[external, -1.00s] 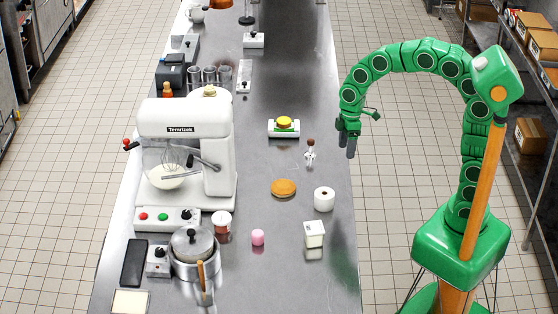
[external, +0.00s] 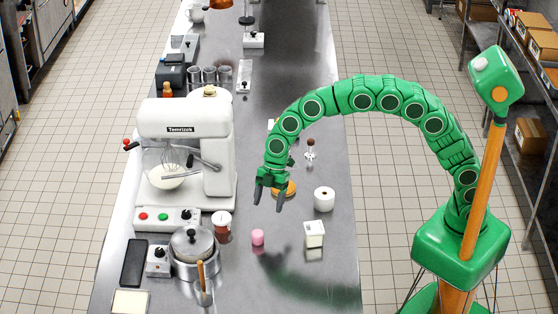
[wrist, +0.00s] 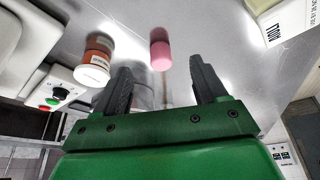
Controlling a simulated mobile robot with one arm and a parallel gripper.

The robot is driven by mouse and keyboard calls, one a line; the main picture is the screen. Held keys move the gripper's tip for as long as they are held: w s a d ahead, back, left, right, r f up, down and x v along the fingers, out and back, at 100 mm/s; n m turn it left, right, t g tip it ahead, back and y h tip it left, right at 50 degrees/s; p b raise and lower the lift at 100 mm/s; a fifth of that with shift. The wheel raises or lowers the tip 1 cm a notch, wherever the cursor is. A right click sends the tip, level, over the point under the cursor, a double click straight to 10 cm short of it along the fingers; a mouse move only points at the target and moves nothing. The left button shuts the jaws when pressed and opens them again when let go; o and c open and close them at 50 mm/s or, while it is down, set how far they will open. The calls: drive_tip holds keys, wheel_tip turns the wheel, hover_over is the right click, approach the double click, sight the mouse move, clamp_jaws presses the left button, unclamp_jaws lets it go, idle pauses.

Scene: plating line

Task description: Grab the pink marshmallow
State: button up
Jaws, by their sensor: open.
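The pink marshmallow (external: 257,237) is a small cylinder standing on the steel counter (external: 330,285). My gripper (external: 268,203) is open and empty, with its fingers pointing down. In the external view it is above the counter, just behind the marshmallow in the picture. In the wrist view the marshmallow (wrist: 161,56) lies ahead of the fingertips of my gripper (wrist: 158,75), roughly in line with the gap between them and apart from both.
A red jar with white lid (external: 222,226) stands left of the marshmallow, and a white carton (external: 314,234) stands right of it. A round golden bun (external: 290,188) is partly hidden behind my gripper. A white roll (external: 324,199) and a pot (external: 194,252) stand nearby.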

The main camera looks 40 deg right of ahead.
drive_tip(key=n, duration=0.2)
hover_over(258, 232)
drive_tip(key=d, duration=0.2)
wheel_tip(258, 232, down, 2)
drive_tip(key=shift+w+x, duration=0.2)
drive_tip(key=shift+x, duration=1.65)
drive_tip(key=shift+w+x, duration=0.2)
drive_tip(key=shift+x, duration=1.7)
drive_tip(key=shift+s+d, duration=0.1)
drive_tip(key=c, duration=0.7)
